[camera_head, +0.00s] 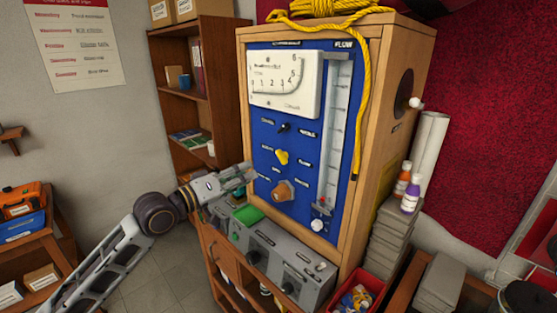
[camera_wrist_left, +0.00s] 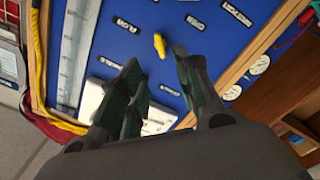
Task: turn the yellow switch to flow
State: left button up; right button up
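The yellow switch (camera_head: 282,157) sits on the blue panel (camera_head: 263,205) of a wooden cabinet, between a black switch above it and an orange-brown knob below it. Small labels flank it; which one it points to is unclear. My left gripper (camera_head: 250,174) is at the panel's left edge, left of the yellow switch and a little lower. In the left wrist view the fingers of my left gripper (camera_wrist_left: 157,62) are spread and empty. There the yellow switch (camera_wrist_left: 160,45) shows beyond the fingertips, between them, apparently untouched. My right gripper is not in view.
An orange-brown knob (camera_head: 283,191) and a black switch (camera_head: 284,128) are close by on the panel. A yellow rope (camera_head: 363,95) hangs down the right side. A grey control box (camera_head: 265,252) with a green button stands below the panel.

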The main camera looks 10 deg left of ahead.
aim_at(279, 159)
pick_arm(q)
jog(key=shift+w, duration=0.2)
jog(key=p+x, duration=0.3)
jog(key=x, duration=0.7)
jog(key=shift+w+d+r, duration=0.1)
jog(key=shift+w+d, duration=0.15)
jog(key=shift+p+x, duration=0.55)
jog(key=shift+x, duration=0.8)
grip_shut()
